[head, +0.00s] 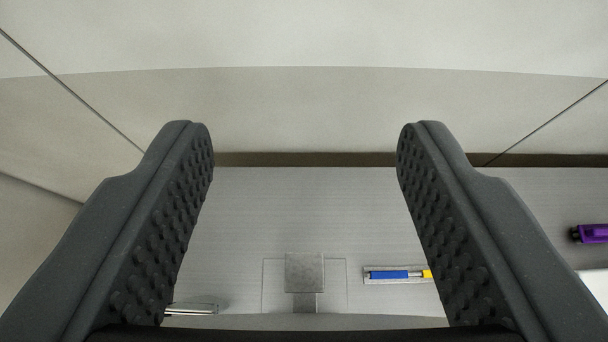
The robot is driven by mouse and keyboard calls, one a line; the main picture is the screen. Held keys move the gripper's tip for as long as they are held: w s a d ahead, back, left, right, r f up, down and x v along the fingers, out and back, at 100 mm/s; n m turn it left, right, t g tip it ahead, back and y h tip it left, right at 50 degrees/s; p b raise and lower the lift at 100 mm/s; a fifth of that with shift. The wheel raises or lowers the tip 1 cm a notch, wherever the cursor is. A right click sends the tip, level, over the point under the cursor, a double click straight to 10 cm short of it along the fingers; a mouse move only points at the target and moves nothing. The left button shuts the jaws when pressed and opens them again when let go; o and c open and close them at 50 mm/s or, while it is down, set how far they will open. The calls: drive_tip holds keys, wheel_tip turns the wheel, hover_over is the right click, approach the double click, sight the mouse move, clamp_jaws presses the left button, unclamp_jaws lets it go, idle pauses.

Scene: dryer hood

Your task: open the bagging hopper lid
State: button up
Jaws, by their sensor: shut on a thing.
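My gripper (304,140) has its two dark, studded fingers wide apart, one on each side of the picture. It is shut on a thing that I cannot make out. A pale curved strip (304,322) runs between the finger bases, and I cannot tell whether it is the held thing. A grey brushed surface (300,215) shows beyond and between the fingers. A square grey plate (304,272) sits on it, inside a thin rectangular outline. I cannot tell which part, if any, is the bagging hopper lid.
A blue and yellow item (390,275) lies in a shallow grey holder near the right finger. A shiny metal piece (193,308) shows by the left finger. A purple item (591,234) is at the right edge. A pale wall (304,105) spans the top.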

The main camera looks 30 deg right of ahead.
drive_tip(key=shift+w+f, duration=0.1)
drive_tip(key=shift+f, duration=0.45)
drive_tip(key=o, duration=1)
drive_tip(key=shift+c, duration=0.2)
drive_tip(key=o, duration=0.4)
drive_tip(key=shift+w, duration=0.1)
drive_tip(key=b+v, duration=0.3)
drive_tip(key=v, duration=1.1)
drive_tip(key=shift+d+r, duration=0.1)
drive_tip(key=shift+r, duration=0.1)
